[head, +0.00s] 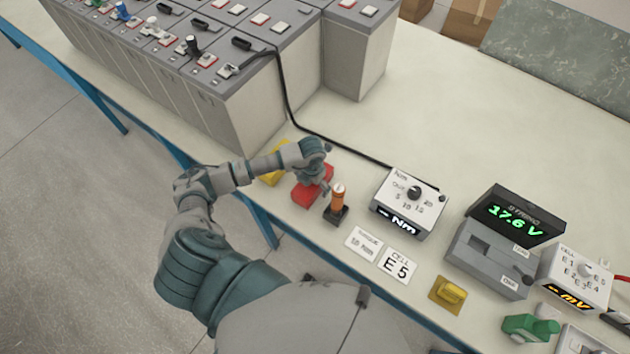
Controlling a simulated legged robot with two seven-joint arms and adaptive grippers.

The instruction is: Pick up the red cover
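The red cover (303,196) lies on the bench near its front edge, a little left of the picture's middle. My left arm reaches in from the lower left, and my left gripper (320,184) points down over the red cover and hides part of it. The fingers look to be at or just above the cover, but I cannot tell whether they touch it or are closed on it. My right gripper is not in view.
An orange-handled tool (339,197) stands in a dark holder just right of the red cover. A yellow block (272,178) lies behind my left wrist. Battery rows (245,110) stand behind. A Nm dial box (408,203) with a black cable is to the right.

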